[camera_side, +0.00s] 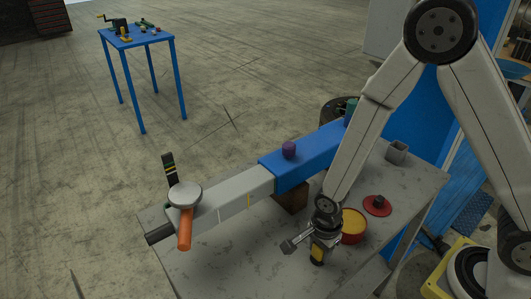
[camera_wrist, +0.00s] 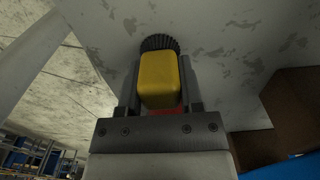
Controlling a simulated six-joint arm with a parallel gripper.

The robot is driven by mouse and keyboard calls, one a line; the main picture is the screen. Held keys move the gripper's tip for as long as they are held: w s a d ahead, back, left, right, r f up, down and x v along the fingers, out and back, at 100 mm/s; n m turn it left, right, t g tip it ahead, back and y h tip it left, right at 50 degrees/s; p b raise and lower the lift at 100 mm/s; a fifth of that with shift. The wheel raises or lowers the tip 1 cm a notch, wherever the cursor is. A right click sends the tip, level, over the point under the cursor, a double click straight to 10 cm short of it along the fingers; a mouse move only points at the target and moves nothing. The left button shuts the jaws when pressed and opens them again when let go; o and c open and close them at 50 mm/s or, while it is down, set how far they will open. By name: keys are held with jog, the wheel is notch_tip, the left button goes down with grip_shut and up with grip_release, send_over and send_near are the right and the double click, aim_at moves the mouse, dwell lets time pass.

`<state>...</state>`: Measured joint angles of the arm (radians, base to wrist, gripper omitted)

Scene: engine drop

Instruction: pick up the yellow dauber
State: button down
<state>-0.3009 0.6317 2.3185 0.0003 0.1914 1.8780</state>
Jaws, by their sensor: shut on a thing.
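The yellow dauber (camera_wrist: 158,80) is a yellow block with rounded edges and a dark bristled end. In the wrist view it sits between the two fingers of my gripper (camera_wrist: 160,95), which is shut on it. In the side view my gripper (camera_side: 318,250) is low over the grey table, just left of a red tub with yellow contents (camera_side: 353,226). A small yellow part of the dauber shows below the gripper there, with a dark end beneath. I cannot tell whether the dark end touches the table.
The grey table (camera_side: 215,270) carries a long blue and grey beam (camera_side: 245,188). A purple cylinder (camera_side: 289,150) stands on the beam. A red lid (camera_side: 377,205) and a small grey box (camera_side: 397,151) lie at right. The table's front left is clear.

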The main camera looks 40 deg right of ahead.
jog(key=shift+r, duration=0.1)
jog(key=shift+r, duration=4.95)
jog(key=c, duration=0.9)
grip_release()
grip_shut()
